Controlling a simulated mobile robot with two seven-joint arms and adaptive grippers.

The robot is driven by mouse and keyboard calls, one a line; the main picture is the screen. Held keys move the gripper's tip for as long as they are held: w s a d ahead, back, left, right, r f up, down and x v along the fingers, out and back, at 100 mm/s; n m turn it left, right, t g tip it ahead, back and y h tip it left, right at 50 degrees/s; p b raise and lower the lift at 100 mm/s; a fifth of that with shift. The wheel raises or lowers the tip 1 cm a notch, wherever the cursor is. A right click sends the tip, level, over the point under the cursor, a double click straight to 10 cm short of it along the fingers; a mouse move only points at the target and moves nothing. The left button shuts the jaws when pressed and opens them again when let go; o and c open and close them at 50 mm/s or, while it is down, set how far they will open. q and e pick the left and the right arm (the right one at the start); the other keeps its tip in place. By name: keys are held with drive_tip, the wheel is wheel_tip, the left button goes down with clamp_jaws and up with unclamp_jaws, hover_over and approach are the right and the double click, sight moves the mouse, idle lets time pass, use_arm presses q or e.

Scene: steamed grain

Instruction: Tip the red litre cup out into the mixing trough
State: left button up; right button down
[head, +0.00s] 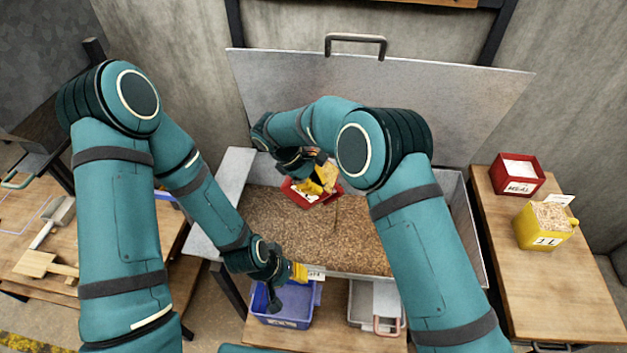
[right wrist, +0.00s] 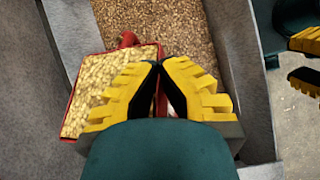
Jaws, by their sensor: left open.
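The red litre cup (head: 302,199) is over the left rear part of the mixing trough (head: 466,215), apparently tilted. In the right wrist view the red cup (right wrist: 70,132) shows pale grain inside, left of the fingers. My right gripper (head: 318,182) is at the cup; its yellow fingers (right wrist: 158,68) come together at the cup's edge and appear shut on it. The exact contact is hidden. The trough holds a bed of brown grain. My left gripper (head: 292,275) is open at the trough's front edge; its yellow fingers also show in the right wrist view (right wrist: 305,60).
A blue bin (head: 286,318) and a grey container (head: 372,305) stand below the trough's front. On the right table are a red meal box (head: 517,175) and a yellow grain-filled cup (head: 543,226). A scoop (head: 55,215) and wooden tool (head: 38,264) lie left. The trough's lid (head: 400,100) stands open behind.

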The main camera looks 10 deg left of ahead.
sight(329, 195)
drive_tip(key=shift+d+f+y, duration=0.25)
drive_tip(key=shift+d+y, duration=0.15)
drive_tip(key=shift+y, duration=0.1)
drive_tip(key=shift+s+d+f+t+y+b, duration=0.1)
drive_tip(key=shift+d+f+t+y+b, duration=0.2)
drive_tip(key=shift+d+f+y+b, duration=0.45)
drive_tip(key=y+b, duration=0.1)
drive_tip(key=d+f+y, duration=0.1)
drive_tip(key=shift+s+f+y+b, duration=0.1)
drive_tip(key=shift+y+b, duration=0.25)
drive_tip(key=d+y, duration=0.1)
drive_tip(key=y, duration=0.2)
drive_tip(key=d+t+y+p, duration=0.1)
drive_tip(key=y, duration=0.2)
drive_tip(key=d+t+y, duration=0.1)
drive_tip(key=y, duration=0.2)
drive_tip(key=shift+s+d+f+y+p, duration=0.3)
drive_tip(key=shift+s+d+f+y, duration=0.05)
drive_tip(key=shift+d+y, duration=0.05)
drive_tip(key=shift+a, duration=0.1)
drive_tip(key=shift+r, duration=0.15)
